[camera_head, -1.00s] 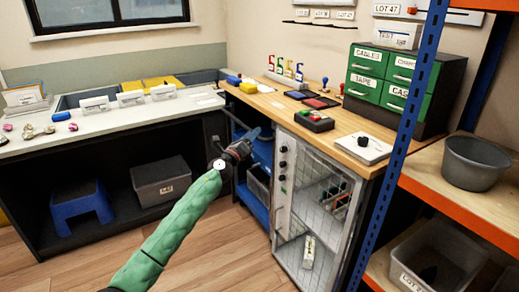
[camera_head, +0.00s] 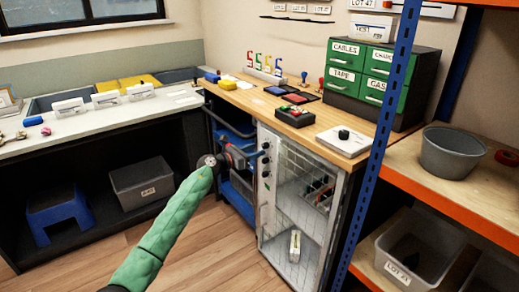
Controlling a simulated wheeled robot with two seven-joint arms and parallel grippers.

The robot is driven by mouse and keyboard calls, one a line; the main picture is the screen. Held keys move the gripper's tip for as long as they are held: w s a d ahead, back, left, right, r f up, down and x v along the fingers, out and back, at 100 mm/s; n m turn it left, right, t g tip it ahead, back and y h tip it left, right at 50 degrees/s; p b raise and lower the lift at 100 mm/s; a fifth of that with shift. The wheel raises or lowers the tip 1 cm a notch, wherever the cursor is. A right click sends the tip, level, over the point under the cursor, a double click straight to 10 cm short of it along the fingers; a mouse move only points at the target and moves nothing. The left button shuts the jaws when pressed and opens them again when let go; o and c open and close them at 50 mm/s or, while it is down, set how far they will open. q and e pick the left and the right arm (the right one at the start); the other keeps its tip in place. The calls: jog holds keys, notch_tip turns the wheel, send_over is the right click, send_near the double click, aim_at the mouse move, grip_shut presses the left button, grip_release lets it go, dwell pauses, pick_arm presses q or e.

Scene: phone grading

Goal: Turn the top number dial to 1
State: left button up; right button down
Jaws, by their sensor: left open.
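A pale cabinet with a wire-grid glass door (camera_head: 300,195) stands under the wooden counter. Its narrow left panel carries several small dark dials in a column. The top dial (camera_head: 266,146) is near the panel's upper end; its numbers and pointer are too small to read. My left gripper (camera_head: 257,155), on a green-sleeved arm, reaches in from the lower left and is open. Its fingertips are close to the panel beside the upper dials; I cannot tell whether they touch or surround one. My right gripper is not in view.
The wooden counter (camera_head: 240,97) above holds a red-and-black button box (camera_head: 295,116) and a white box with a black knob (camera_head: 343,140). The blue-and-orange rack (camera_head: 440,190) bounds the right side. Open wooden floor (camera_head: 210,245) lies in front.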

aim_at(266, 146)
pick_arm(q)
jog(key=shift+x, duration=1.4)
jog(key=c, duration=1)
